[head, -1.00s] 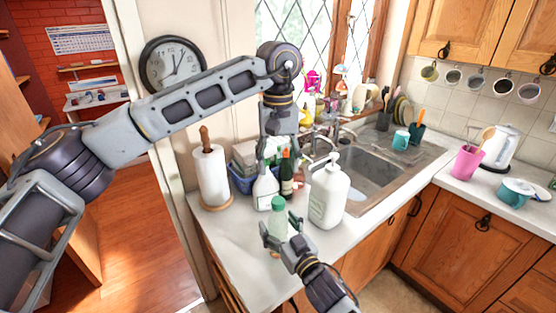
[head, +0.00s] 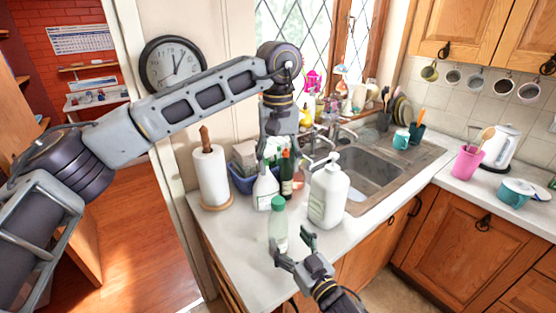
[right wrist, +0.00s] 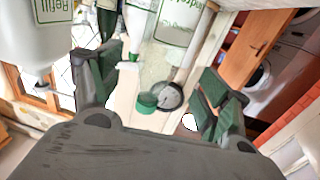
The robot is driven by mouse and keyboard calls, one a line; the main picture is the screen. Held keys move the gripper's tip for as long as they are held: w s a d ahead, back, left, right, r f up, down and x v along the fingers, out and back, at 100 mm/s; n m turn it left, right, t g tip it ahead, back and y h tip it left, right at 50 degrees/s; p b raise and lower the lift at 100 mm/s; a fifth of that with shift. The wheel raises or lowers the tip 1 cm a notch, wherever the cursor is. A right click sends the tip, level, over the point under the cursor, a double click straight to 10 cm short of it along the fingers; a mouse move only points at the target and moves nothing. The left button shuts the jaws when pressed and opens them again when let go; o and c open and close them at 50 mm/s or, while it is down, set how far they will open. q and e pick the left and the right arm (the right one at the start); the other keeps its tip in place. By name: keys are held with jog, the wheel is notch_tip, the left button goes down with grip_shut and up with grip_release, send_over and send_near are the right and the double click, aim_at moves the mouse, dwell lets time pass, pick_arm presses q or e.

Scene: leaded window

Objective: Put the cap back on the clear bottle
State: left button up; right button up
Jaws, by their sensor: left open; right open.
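The clear bottle (head: 278,232) stands upright near the front of the counter, and its green cap (head: 278,203) sits on its top. Whether the cap is screwed tight cannot be told. The right wrist view shows the cap (right wrist: 147,103) and the pale see-through bottle body (right wrist: 155,68) upside down, between the spread fingers. My right gripper (head: 292,246) is open and empty, low and just in front of the bottle, to its right. My left gripper (head: 275,150) is open, higher up behind the bottle, above the white spray bottle; its fingertips are partly hard to make out.
A white pump bottle (head: 328,195) stands close right of the clear bottle. The white spray bottle (head: 264,190) and a dark green bottle (head: 287,177) stand behind it. A paper towel roll (head: 210,177) is at left, the sink (head: 372,172) at right. The front counter is clear.

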jog(key=shift+v, duration=2.75)
